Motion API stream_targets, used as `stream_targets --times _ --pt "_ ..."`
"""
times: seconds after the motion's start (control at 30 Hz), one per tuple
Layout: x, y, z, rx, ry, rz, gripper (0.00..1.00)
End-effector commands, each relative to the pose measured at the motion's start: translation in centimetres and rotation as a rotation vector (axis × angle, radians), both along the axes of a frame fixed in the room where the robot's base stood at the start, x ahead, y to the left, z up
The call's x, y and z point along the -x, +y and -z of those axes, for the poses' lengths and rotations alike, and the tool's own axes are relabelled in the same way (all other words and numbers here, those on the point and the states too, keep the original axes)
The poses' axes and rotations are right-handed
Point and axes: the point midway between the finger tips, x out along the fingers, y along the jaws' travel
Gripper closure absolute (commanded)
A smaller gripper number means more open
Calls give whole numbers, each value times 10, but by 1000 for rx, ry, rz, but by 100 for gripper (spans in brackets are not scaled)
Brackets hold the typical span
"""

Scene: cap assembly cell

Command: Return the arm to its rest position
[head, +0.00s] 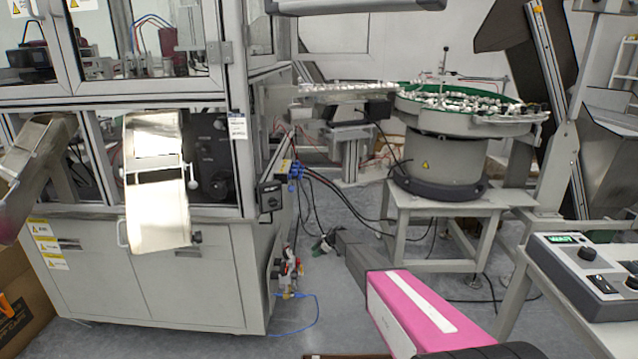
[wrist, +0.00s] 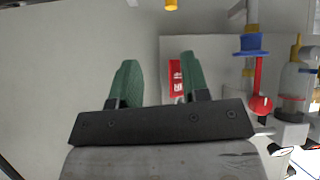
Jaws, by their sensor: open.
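My gripper (wrist: 158,80) shows in the wrist view with two green fingers spread apart. In the head view my arm reaches up and left from the bottom right. My gripper (head: 324,242) is at its far end, small and partly hard to make out, in front of the right side of the machine cabinet (head: 190,285). Nothing is held.
Pneumatic fittings (head: 287,270) and cables are close to my gripper; the wrist view shows a blue-topped fitting (wrist: 254,44) and red label (wrist: 175,78). A bowl feeder (head: 438,155) stands behind; a control box (head: 590,275) is at right. Grey floor lies between.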

Motion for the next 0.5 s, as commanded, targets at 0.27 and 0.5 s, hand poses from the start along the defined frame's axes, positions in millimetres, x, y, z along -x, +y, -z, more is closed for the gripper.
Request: stream_targets --times 0.27,0.5 --pt "23 -25 -112 -145 -349 389 58" --pt "64 -100 -208 -134 -553 871 58"
